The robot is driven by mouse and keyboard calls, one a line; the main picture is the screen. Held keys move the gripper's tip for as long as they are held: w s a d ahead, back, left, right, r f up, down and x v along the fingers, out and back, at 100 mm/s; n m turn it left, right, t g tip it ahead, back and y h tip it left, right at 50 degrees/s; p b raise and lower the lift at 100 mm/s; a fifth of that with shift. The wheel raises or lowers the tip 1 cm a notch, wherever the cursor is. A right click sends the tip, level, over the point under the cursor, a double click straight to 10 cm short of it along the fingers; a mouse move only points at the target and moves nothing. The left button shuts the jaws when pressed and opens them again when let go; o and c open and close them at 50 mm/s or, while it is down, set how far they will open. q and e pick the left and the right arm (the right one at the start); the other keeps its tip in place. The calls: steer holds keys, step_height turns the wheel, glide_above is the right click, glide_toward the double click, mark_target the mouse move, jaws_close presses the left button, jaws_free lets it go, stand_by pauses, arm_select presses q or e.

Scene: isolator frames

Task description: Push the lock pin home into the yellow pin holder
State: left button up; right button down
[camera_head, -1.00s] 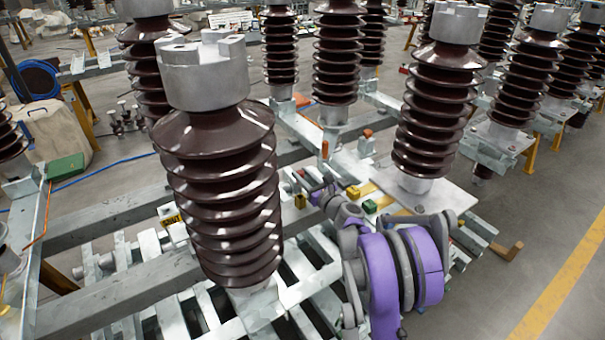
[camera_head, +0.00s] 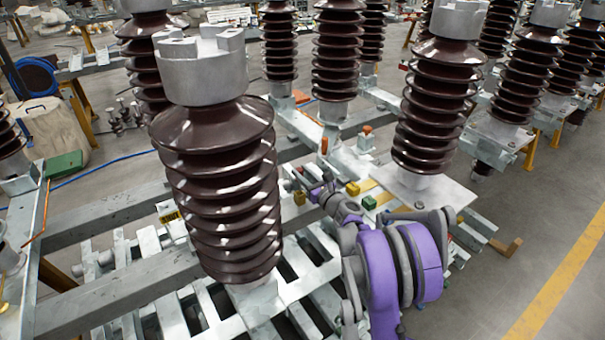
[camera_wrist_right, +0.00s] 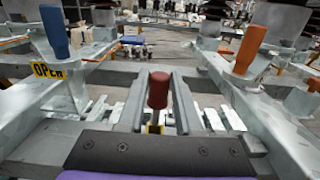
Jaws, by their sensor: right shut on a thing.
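The lock pin shows as a dark red handle (camera_wrist_right: 158,90) in the middle of the right wrist view, upright, with a dark shaft below it. My right gripper (camera_wrist_right: 159,98) is shut on this handle, one grey finger on each side. A small patch of yellow, likely the yellow pin holder (camera_wrist_right: 154,129), shows right below the pin; how deep the pin sits is hidden. In the head view my right gripper (camera_head: 298,178) reaches left over the steel frame, above a small yellow block (camera_head: 300,198) that looks like the holder. My left gripper is not in view.
An orange handle (camera_wrist_right: 244,45) and a blue handle (camera_wrist_right: 55,30) stand on either side. A yellow OPEN sign (camera_wrist_right: 48,71) is at left. A large brown insulator (camera_head: 220,190) stands close left of my right gripper. Yellow (camera_head: 352,188) and green (camera_head: 369,202) blocks lie beside my wrist.

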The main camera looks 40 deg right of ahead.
steer(key=shift+f+b, duration=1.75)
steer(key=shift+f, duration=0.95)
steer(key=c, duration=0.5)
jaws_free()
steer(key=s+a, duration=0.1)
steer(key=s, duration=0.9)
steer(key=shift+s+p, duration=0.35)
steer(key=shift+s, duration=0.05)
steer(key=shift+a, duration=0.1)
